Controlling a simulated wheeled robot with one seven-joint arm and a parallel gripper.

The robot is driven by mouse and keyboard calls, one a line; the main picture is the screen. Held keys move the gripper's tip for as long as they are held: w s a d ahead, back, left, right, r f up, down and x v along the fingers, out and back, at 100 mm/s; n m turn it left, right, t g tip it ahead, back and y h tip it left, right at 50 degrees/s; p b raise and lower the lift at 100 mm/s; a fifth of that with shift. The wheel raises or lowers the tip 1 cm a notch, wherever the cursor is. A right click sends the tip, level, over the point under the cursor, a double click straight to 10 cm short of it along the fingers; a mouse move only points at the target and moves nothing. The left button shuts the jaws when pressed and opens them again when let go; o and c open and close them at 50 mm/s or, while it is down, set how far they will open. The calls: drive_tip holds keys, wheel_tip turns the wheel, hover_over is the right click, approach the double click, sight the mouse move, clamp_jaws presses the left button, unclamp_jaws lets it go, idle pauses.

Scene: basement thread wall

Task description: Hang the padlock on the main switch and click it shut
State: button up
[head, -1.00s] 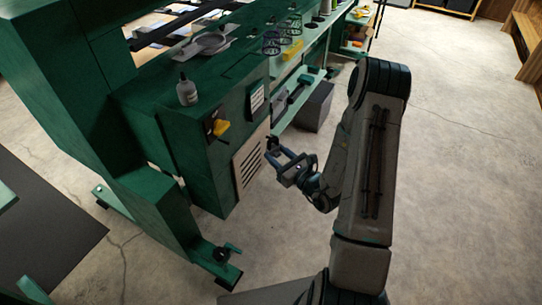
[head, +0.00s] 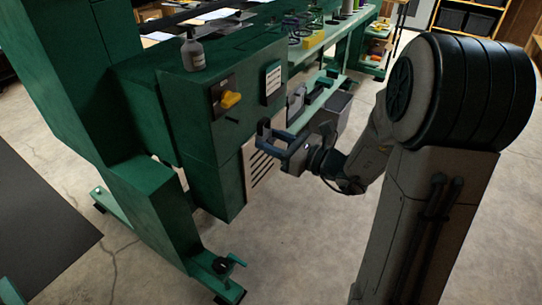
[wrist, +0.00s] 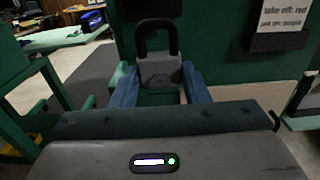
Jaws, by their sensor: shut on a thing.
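The padlock (wrist: 160,70) has a grey body and a dark shackle pointing up in the wrist view. My gripper (wrist: 158,88) is shut on the padlock body, with a blue finger on each side. I cannot tell whether the shackle is latched. In the head view my gripper (head: 272,133) is in front of the green cabinet, to the right of and below the main switch (head: 230,99). The switch has a yellow handle on a dark plate. The padlock is apart from the switch and hard to make out in the head view.
The green cabinet (head: 196,105) has a dark peg (head: 232,121) below the switch, a white label (head: 273,82) and a slatted pale panel (head: 262,165). A bottle (head: 193,52) stands on top. A foot with a knob (head: 225,265) sticks out low in front.

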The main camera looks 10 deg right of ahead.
drive_tip(key=shift+s+a, duration=0.15)
drive_tip(key=shift+a, duration=0.1)
drive_tip(key=shift+f+b+x, duration=0.2)
drive_tip(key=shift+b+x, duration=0.05)
drive_tip(key=shift+x, duration=1.8)
drive_tip(key=shift+f+b+x, duration=0.15)
drive_tip(key=shift+b+x, duration=0.1)
drive_tip(key=shift+x, duration=1.8)
drive_tip(key=shift+a+f, duration=0.15)
drive_tip(key=shift+f+b, duration=0.25)
drive_tip(key=shift+b, duration=0.2)
drive_tip(key=shift+f+b, duration=0.25)
drive_tip(key=shift+b, duration=0.05)
drive_tip(key=o, duration=1.1)
drive_tip(key=shift+c, duration=0.2)
